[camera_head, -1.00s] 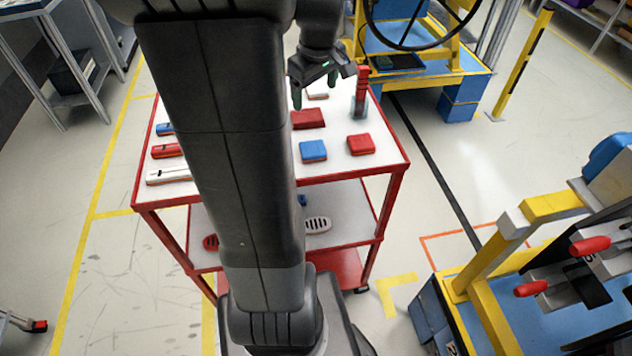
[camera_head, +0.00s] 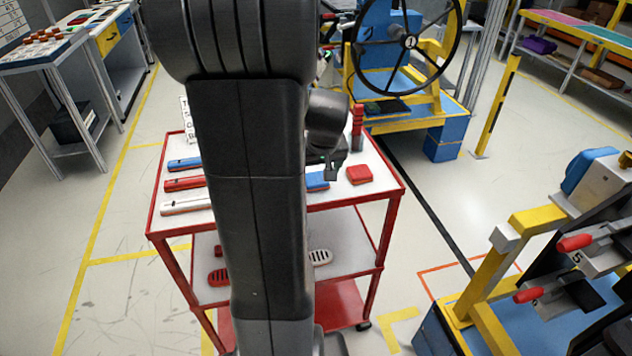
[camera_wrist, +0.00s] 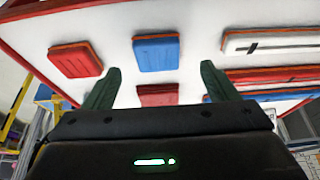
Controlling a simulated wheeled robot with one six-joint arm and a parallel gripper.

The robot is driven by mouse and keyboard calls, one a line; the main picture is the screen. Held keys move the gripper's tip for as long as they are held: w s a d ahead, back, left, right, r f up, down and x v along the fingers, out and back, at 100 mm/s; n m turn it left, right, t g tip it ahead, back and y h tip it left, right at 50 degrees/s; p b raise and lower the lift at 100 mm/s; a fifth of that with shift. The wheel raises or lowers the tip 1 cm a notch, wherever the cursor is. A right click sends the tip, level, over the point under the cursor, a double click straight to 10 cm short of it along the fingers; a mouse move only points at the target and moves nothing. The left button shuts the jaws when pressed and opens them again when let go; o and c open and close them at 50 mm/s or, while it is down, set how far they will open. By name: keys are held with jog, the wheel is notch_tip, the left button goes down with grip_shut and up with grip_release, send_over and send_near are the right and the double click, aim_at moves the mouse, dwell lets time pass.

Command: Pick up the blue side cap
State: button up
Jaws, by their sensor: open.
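The blue side cap (camera_wrist: 156,53) is a flat, squarish blue piece with an orange-red edge, lying on the white top of the red cart. In the head view the blue cap (camera_head: 318,181) shows only in part behind my arm and gripper. My gripper (camera_wrist: 160,72) is open and empty, its two green fingers pointing at the cart top. In the wrist view the blue cap lies just beyond the fingertips, between their lines and apart from them. In the head view my gripper (camera_head: 328,168) is low over the cap, its fingers mostly hidden.
A red cap (camera_head: 359,174) lies right of the blue one; another red cap (camera_wrist: 157,95) shows between the fingers. Long blue (camera_head: 185,163), red (camera_head: 183,184) and white (camera_head: 187,206) pieces lie at the cart's left. A red stack (camera_head: 357,125) stands at the back right.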

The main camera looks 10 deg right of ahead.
jog(key=shift+w+x, duration=0.2)
jog(key=shift+x, duration=2.45)
jog(key=shift+d+r, duration=0.1)
jog(key=shift+d, duration=0.1)
jog(key=c, duration=1.1)
